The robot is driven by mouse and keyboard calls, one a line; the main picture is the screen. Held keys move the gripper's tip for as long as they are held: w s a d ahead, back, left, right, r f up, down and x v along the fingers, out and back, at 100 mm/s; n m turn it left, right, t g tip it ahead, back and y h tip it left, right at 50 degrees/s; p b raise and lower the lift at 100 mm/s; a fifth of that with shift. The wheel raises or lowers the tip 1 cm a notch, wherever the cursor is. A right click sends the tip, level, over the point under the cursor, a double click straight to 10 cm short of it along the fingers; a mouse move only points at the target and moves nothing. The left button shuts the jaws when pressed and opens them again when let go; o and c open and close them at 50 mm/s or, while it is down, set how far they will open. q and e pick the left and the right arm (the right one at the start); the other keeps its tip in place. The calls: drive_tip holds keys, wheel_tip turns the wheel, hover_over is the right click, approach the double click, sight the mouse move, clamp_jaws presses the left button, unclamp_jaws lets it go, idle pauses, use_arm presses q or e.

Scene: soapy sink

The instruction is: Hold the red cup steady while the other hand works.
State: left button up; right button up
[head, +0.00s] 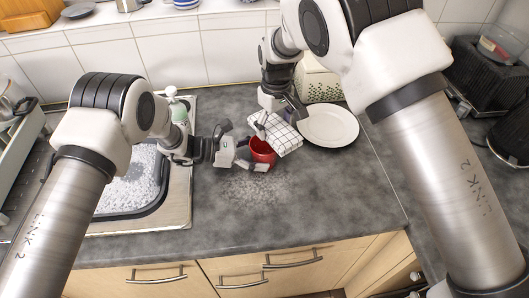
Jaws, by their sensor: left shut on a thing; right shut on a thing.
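A red cup (262,151) is at the middle of the grey counter. My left gripper (256,161) comes in from the left and is shut on the cup, with a finger across its near side. My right gripper (263,125) is above and behind the cup, shut on a white cloth with a dark grid pattern (285,138). The cloth hangs to the right of the cup and covers part of its rim. The inside of the cup is mostly hidden.
A soapy sink (130,190) lies to the left, with a soap bottle (178,108) behind it. A white plate (328,125) lies right of the cloth, in front of a patterned container (318,82). The counter in front of the cup is clear to its edge.

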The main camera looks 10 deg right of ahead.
sight(284, 134)
drive_tip(key=shift+w+a+f, duration=0.1)
drive_tip(key=shift+w+a, duration=0.3)
drive_tip(key=shift+w, duration=0.35)
drive_tip(key=shift+s, duration=0.1)
drive_tip(key=shift+s+d, duration=0.4)
drive_tip(key=shift+s, duration=0.2)
drive_tip(key=shift+s+d, duration=0.35)
drive_tip(key=shift+s, duration=0.25)
drive_tip(key=shift+s+d, duration=0.35)
drive_tip(key=shift+s, duration=0.3)
drive_tip(key=shift+s+d, duration=0.3)
drive_tip(key=shift+s, duration=0.3)
drive_tip(key=shift+w, duration=0.1)
